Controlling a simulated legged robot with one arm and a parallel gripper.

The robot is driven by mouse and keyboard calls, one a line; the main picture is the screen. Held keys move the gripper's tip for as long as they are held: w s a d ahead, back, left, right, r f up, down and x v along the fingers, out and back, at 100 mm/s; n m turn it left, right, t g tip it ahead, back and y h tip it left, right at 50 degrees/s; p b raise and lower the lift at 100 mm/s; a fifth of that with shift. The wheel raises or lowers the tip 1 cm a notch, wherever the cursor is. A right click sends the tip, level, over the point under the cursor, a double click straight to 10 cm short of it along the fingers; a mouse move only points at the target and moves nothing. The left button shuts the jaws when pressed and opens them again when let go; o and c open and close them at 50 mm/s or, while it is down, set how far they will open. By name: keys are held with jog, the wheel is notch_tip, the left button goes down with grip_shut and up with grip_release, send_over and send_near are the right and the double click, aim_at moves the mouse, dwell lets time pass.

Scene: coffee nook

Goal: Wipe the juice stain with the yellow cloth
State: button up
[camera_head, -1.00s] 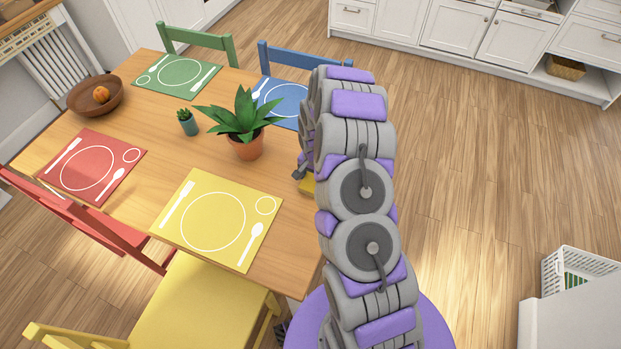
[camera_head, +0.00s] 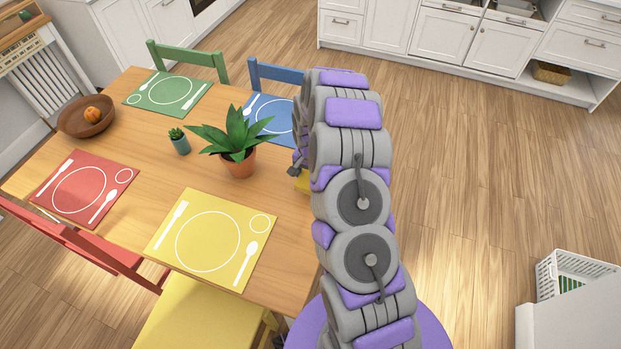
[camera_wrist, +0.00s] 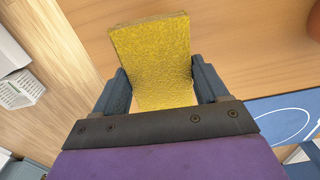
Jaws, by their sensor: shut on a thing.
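The yellow cloth (camera_wrist: 152,55) is a thick, textured block held between the two fingers of my gripper (camera_wrist: 163,88) in the wrist view. In the head view only a small yellow corner of the cloth (camera_head: 301,182) shows beside my arm, near the right edge of the wooden table (camera_head: 180,215). My arm hides most of the gripper there. In the wrist view the cloth is over or near the table top (camera_wrist: 235,40); I cannot tell whether it touches. No juice stain can be made out in either view.
A potted plant (camera_head: 236,162), a small cactus (camera_head: 179,142) and a fruit bowl (camera_head: 88,122) stand on the table. Yellow (camera_head: 170,250), red (camera_head: 68,205), green (camera_head: 145,100) and blue (camera_head: 255,104) placemats lie around them. Chairs surround the table. Open floor (camera_head: 470,200) lies to the right.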

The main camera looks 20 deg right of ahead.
jog(key=shift+a+r+p, duration=0.2)
jog(key=shift+r+p, duration=0.15)
jog(key=shift+r, duration=0.9)
jog(key=shift+s+d+r, duration=0.1)
jog(key=shift+d+r, duration=0.05)
jog(key=shift+d, duration=0.2)
jog(key=shift+a, duration=0.2)
